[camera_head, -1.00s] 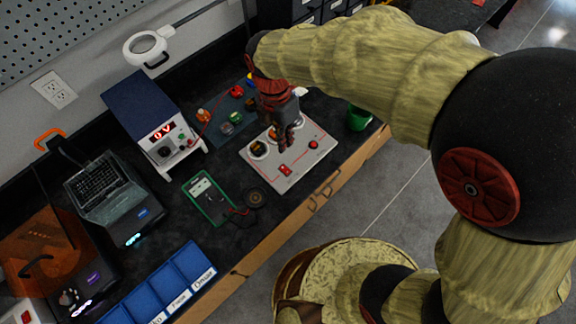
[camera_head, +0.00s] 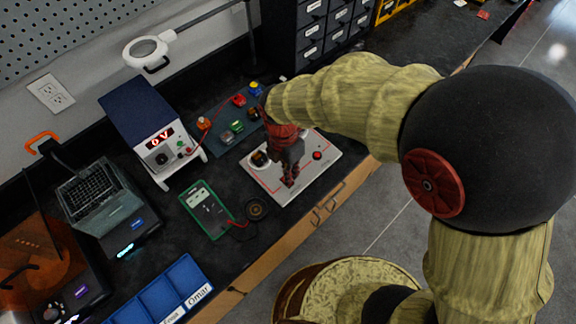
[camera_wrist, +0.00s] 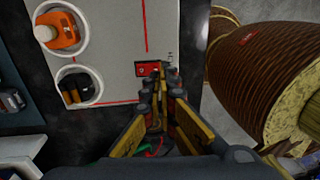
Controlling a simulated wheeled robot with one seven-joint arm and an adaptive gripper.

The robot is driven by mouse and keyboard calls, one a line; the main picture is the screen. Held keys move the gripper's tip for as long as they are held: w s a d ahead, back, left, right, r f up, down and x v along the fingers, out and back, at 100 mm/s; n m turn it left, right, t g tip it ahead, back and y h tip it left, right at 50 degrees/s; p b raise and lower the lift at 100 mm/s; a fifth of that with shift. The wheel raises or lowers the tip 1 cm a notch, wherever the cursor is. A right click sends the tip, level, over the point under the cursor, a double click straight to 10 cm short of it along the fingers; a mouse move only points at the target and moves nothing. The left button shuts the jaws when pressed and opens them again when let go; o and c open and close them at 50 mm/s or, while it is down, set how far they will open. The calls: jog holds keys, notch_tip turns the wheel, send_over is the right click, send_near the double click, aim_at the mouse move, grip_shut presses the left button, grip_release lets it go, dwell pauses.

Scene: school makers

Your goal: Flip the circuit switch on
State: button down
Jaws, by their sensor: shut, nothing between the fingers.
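The light circuit board (camera_head: 312,172) lies on the dark bench, with round sockets, red lines and a red button (camera_head: 317,155). The red circuit switch (camera_wrist: 146,68) shows in the wrist view just beyond my fingertips, partly covered by them; I cannot tell which way it is set or whether the fingers touch it. In the head view my gripper hides the switch. My gripper (camera_head: 290,183) is shut and empty, pointing down over the front part of the board; its fingers also show in the wrist view (camera_wrist: 159,82).
A power supply (camera_head: 160,150) reading 0 V stands behind left of the board. A green multimeter (camera_head: 206,210) lies left of it. Blue labelled bins (camera_head: 165,295) sit at the front, and dark drawers (camera_head: 312,35) stand at the back. The bench edge is close in front.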

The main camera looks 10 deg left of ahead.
aim_at(291, 184)
jog(key=shift+s+d+f+b, duration=0.1)
jog(key=shift+f+b, duration=0.3)
jog(key=shift+f, duration=0.85)
jog(key=shift+s+d+f+p, duration=0.1)
jog(key=shift+f+p, duration=0.05)
jog(key=shift+p, duration=0.3)
jog(key=shift+f, duration=0.2)
jog(key=shift+w+a+r+p, duration=0.3)
jog(key=shift+w+a+p, duration=0.15)
jog(key=shift+w+a, duration=0.1)
